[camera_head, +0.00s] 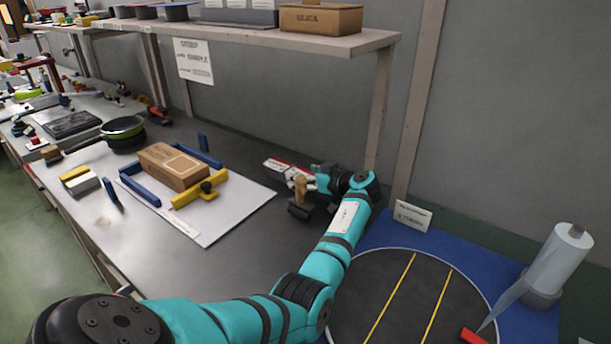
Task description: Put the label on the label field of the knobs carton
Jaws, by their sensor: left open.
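A brown carton (172,165) lies on a white sheet on the bench, between blue and yellow stop pieces. A pale outlined rectangle, perhaps the label field, shows on its top; I cannot read its print. My left gripper (306,191) is open over the dark bench, to the right of the carton and apart from it. A small tan piece (301,186) shows at its fingers; I cannot tell whether it is touched. A flat red-and-white item (286,167) lies just behind the gripper, partly hidden. I cannot make out the label for certain. My right gripper is not in view.
A yellow clamp with a black knob (206,188) stands at the carton's front right. A pan (122,128) is at the left. A round dark plate with yellow lines (400,300) and a film roll (559,262) are at the right. A shelf (340,43) overhangs the back.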

